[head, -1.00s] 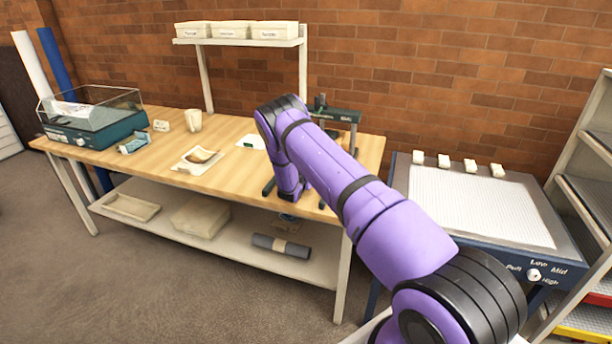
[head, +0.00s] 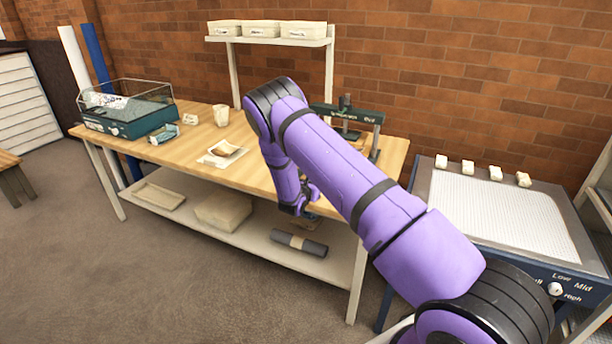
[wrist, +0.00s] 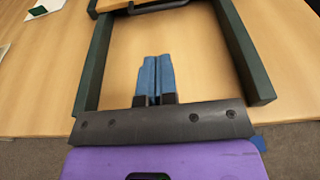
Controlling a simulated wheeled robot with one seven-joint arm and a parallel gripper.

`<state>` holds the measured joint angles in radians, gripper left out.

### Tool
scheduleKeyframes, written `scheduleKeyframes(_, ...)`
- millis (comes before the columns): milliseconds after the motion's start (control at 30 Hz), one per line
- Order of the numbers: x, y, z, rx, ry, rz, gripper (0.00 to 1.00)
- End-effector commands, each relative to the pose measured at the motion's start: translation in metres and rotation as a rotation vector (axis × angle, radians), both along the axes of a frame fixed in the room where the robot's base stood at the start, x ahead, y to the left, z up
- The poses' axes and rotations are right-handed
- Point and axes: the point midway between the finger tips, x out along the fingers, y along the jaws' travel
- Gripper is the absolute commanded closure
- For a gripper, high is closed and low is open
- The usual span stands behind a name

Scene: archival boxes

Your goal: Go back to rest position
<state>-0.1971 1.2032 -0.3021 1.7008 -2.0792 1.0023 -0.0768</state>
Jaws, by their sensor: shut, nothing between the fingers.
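My gripper shows in the wrist view (wrist: 156,80), its two blue fingers pressed together with nothing between them. Its fingers are over the wooden workbench top (wrist: 25,105), between the dark green side bars of a press frame (wrist: 92,65). In the head view my purple arm reaches from the lower right across the right part of the workbench (head: 185,155). The elbow is raised and the wrist hangs down at the bench's front edge. The fingertips cannot be made out in the head view. The press (head: 365,117) stands behind my arm, partly hidden by it.
A teal machine with a clear cover (head: 130,118), a cup (head: 221,115) and a tray with a brown piece (head: 222,153) stand on the bench. White boxes (head: 262,30) sit on a raised shelf. A table with a white mesh top (head: 500,220) stands at right.

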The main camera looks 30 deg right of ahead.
Motion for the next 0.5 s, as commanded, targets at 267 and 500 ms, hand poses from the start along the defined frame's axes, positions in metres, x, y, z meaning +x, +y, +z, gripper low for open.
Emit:
scheduleKeyframes(267,-0.002,0.001,0.008,0.009,-0.011,-0.015,1.0)
scheduleKeyframes(500,-0.016,-0.009,0.081,0.112,-0.133,-0.178,1.0)
